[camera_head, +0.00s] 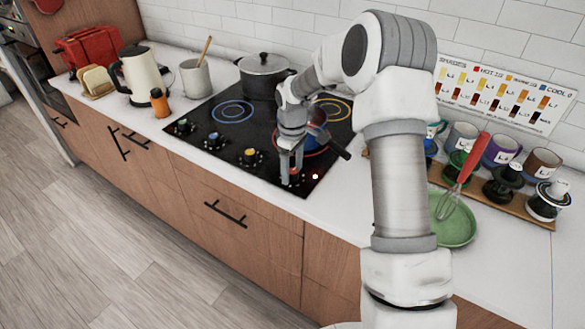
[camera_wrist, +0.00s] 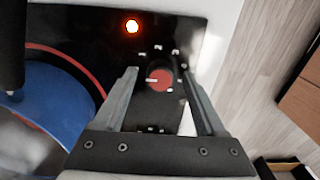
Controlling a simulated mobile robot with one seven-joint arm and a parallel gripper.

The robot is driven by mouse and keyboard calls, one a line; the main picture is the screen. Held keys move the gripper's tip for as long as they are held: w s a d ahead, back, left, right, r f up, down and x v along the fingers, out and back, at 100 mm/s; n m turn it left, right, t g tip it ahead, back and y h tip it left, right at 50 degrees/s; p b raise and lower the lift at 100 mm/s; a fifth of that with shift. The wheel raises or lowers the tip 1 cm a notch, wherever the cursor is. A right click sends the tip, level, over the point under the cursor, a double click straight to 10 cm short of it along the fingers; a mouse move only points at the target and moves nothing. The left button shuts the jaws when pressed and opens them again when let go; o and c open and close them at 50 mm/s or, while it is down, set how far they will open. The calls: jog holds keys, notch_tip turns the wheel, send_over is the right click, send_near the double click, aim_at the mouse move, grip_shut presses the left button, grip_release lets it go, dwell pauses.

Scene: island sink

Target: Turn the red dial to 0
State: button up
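The red dial (camera_wrist: 160,80) sits on the black cooktop near its front right corner. In the wrist view a white pointer mark on it points left, and white marks surround it. My gripper (camera_wrist: 160,90) is open, its two fingers on either side of the dial with gaps between. I cannot tell whether the fingers are low enough to touch it. In the head view my gripper (camera_head: 291,180) points down over the front right corner of the cooktop (camera_head: 205,160), and only a bit of the red dial (camera_head: 294,172) shows between the fingers.
A lit orange indicator (camera_head: 315,176) glows near the dial. A blue pan (camera_wrist: 50,100) sits on the red-ringed burner close by. Green, blue and yellow dials (camera_head: 250,155) line the cooktop's front edge. A black pot (camera_head: 264,75) stands behind.

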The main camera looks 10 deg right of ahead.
aim_at(293, 172)
notch_tip(293, 172, up, 17)
jog(key=shift+r+p, duration=0.2)
jog(key=shift+p, duration=0.15)
dwell(0.4)
jog(key=s+r+m+t+h, duration=0.1)
jog(key=s+r+m, duration=0.1)
jog(key=s+r, duration=0.45)
jog(key=s+r+m+t, duration=0.2)
jog(key=s+r, duration=0.1)
jog(key=s, duration=0.6)
jog(key=s+f+m+t, duration=0.1)
jog(key=s+m, duration=0.1)
jog(key=s, duration=0.6)
jog(key=s+f+m+t+y, duration=0.1)
jog(key=s+m, duration=0.2)
jog(key=s, duration=0.5)
jog(key=shift+t, duration=0.3)
